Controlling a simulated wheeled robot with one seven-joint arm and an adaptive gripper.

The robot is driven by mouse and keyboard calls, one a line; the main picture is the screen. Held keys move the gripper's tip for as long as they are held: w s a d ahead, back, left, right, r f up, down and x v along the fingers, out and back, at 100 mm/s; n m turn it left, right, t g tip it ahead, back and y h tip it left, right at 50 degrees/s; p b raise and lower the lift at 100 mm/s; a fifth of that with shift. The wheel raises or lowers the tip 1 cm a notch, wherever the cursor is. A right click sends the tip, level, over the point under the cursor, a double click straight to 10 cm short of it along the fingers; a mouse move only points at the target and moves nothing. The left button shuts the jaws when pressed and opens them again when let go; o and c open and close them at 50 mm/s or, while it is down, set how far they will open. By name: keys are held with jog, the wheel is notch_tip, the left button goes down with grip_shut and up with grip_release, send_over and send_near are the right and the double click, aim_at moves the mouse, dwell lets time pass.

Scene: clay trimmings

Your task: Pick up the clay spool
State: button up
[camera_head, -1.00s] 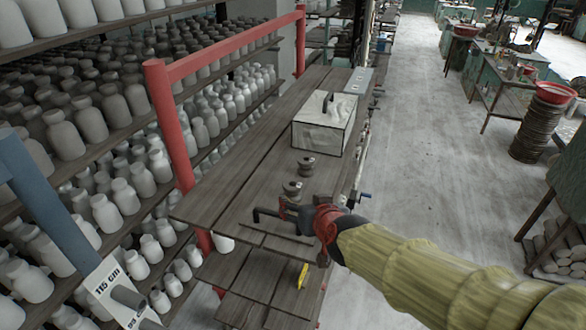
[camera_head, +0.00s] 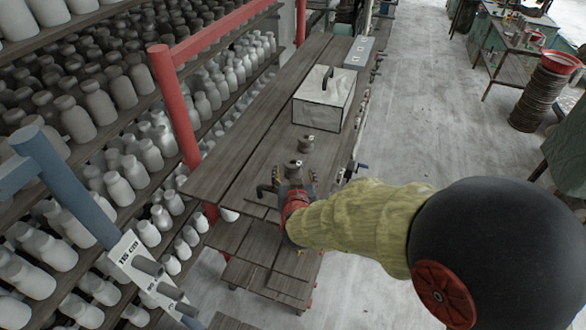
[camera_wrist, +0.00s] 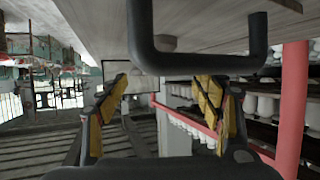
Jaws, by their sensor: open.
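Two grey clay spools stand on the plank bench. The nearer spool (camera_head: 293,169) is just beyond my gripper (camera_head: 293,180), and the farther spool (camera_head: 306,144) is behind it, closer to the white box. My gripper is open, with its fingers spread to either side of the near spool's front. I cannot tell whether they touch it. In the upside-down wrist view my gripper (camera_wrist: 165,95) shows two apart yellow-padded fingers.
A black bent handle (camera_head: 265,190) lies left of my gripper and looms close in the wrist view (camera_wrist: 197,64). A white box (camera_head: 322,112) with a dark handle stands behind the spools. Shelves of pale bottles and a red post (camera_head: 172,105) are left.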

aim_at(293, 164)
jog(key=shift+x, duration=1.05)
jog(key=shift+p+x, duration=0.4)
jog(key=shift+x, duration=2.3)
jog(key=shift+c, duration=1)
jog(key=c, duration=1.2)
jog(key=shift+r, duration=0.1)
jog(key=shift+c, duration=0.4)
